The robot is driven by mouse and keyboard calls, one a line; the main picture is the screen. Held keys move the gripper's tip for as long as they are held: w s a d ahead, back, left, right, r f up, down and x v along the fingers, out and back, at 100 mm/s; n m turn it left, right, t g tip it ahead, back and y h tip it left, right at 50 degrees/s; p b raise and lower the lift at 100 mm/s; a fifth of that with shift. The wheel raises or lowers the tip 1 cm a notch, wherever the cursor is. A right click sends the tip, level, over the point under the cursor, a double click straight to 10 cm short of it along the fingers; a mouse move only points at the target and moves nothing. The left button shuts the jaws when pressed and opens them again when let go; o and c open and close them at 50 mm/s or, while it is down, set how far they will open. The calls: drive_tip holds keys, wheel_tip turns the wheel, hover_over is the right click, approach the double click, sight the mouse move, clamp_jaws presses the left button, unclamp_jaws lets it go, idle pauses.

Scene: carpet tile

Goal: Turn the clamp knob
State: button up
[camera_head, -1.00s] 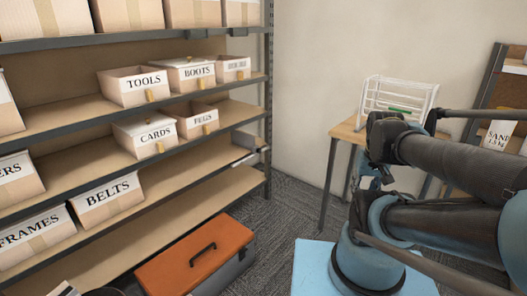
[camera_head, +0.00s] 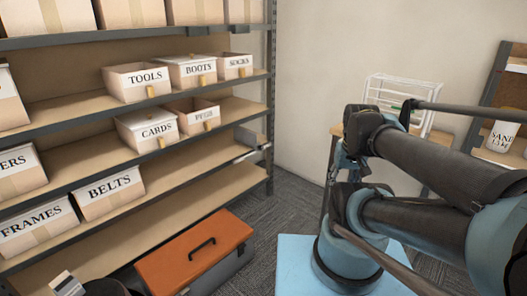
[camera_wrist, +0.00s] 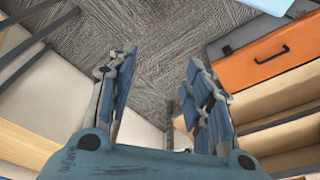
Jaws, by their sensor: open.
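In the wrist view my gripper (camera_wrist: 160,62) is open, with its two blue-grey fingers apart and nothing between them. Grey carpet shows beyond the fingers. No clamp knob can be made out for certain. A small grey metal fixture (camera_head: 250,140) sits at the right end of a middle shelf, by the upright; I cannot tell whether it is the clamp.
A shelf rack (camera_head: 270,100) with labelled boxes stands at left. An orange-lidded toolbox (camera_head: 195,255) lies on the carpet before it; it also shows in the wrist view (camera_wrist: 265,60). A white wire rack (camera_head: 400,90) stands on a small table behind my arm.

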drive_tip(key=w+a+r+n+y, duration=0.1)
drive_tip(key=w+a+r+y, duration=0.15)
drive_tip(key=w, duration=0.65)
drive_tip(key=w+a+r+n+t+y, duration=0.15)
drive_tip(key=w+a, duration=0.25)
drive_tip(key=w, duration=0.5)
drive_tip(key=w+a+r+y, duration=0.1)
drive_tip(key=w+a+r, duration=0.2)
drive_tip(key=w, duration=0.7)
drive_tip(key=w+a+f+n+y, duration=0.1)
drive_tip(key=w+a+f+y, duration=0.15)
drive_tip(key=w, duration=0.75)
drive_tip(key=w+a+f+y, duration=0.1)
drive_tip(key=w+a+f, duration=0.2)
drive_tip(key=w, duration=0.6)
drive_tip(key=t+y, duration=0.2)
drive_tip(key=y, duration=0.3)
approach(262, 148)
drive_tip(key=shift+n, duration=0.25)
drive_tip(key=x, duration=0.8)
drive_tip(key=shift+w+a+f, duration=0.1)
drive_tip(key=shift+a+f, duration=0.1)
